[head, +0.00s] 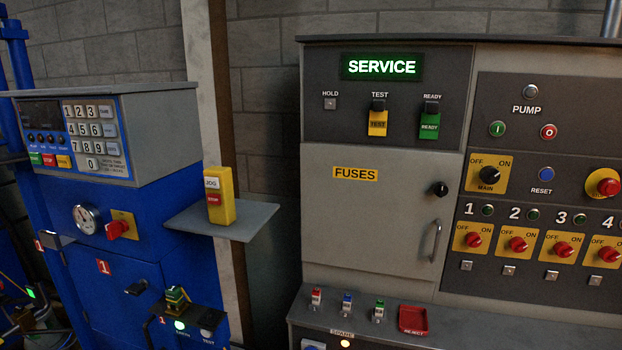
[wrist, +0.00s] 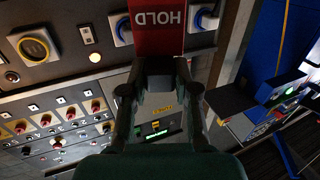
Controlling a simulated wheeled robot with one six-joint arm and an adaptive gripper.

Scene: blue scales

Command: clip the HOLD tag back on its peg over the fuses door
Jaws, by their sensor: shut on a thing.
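My gripper (wrist: 159,72) shows only in the wrist view. It is shut on the red HOLD tag (wrist: 158,32), whose white lettering appears upside down there. In the head view, the HOLD peg (head: 330,103) is bare, at the upper left of the grey cabinet above the fuses door (head: 380,225). The door looks closed; its yellow FUSES label (wrist: 161,108) shows between my fingers in the wrist view. The yellow TEST tag (head: 377,123) and green READY tag (head: 429,126) hang to the right of the HOLD peg. The tag and gripper are outside the head view.
A ledge below the door carries small coloured parts and a red REJECT tray (head: 413,319). A blue machine (head: 120,245) stands left, with a grey side shelf (head: 255,220) holding a yellow JOG box (head: 221,196). Knobs and switches crowd the cabinet's right side.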

